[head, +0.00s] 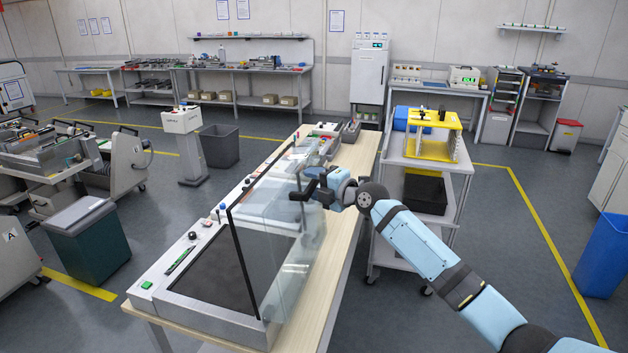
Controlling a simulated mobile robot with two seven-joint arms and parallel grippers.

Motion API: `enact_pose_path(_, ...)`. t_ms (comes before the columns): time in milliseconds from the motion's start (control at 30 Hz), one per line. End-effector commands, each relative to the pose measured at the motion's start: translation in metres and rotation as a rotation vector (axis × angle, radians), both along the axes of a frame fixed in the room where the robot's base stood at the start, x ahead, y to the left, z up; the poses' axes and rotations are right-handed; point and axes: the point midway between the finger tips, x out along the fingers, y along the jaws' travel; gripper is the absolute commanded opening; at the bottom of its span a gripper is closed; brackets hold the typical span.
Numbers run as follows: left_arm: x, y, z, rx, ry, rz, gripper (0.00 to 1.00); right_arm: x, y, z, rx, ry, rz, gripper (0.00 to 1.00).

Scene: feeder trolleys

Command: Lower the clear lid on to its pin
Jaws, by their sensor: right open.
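The clear lid (262,205) stands raised and tilted over a long grey machine (190,308) on the wooden bench. It is a see-through panel with a dark edge along its left side and top. My right gripper (300,186) is open at the right part of the lid, its dark fingers overlapping the clear panel. I cannot tell whether they touch it. I cannot make out the pin. My left gripper is not in view.
The wooden bench (345,188) has a free strip on its right. A trolley (453,168) with a yellow rack (432,135) stands right of it. A green button (147,285) and a pen-like green item (180,261) lie at the machine's left.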

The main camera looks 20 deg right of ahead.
Motion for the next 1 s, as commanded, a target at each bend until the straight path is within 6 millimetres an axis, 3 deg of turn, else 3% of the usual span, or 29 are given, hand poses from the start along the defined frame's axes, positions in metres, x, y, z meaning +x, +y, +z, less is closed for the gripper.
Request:
enact_pose_path(300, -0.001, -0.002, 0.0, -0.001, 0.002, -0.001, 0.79, 0.002, 0.001, 0.0, -0.001, -0.001, 0.0, 0.47)
enact_pose_path(500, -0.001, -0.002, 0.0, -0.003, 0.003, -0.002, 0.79, 0.002, 0.001, 0.0, -0.001, -0.001, 0.0, 0.01)
enact_pose_path(1000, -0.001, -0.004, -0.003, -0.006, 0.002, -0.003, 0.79, 0.013, 0.002, 0.005, -0.049, 0.028, -0.002, 0.0)
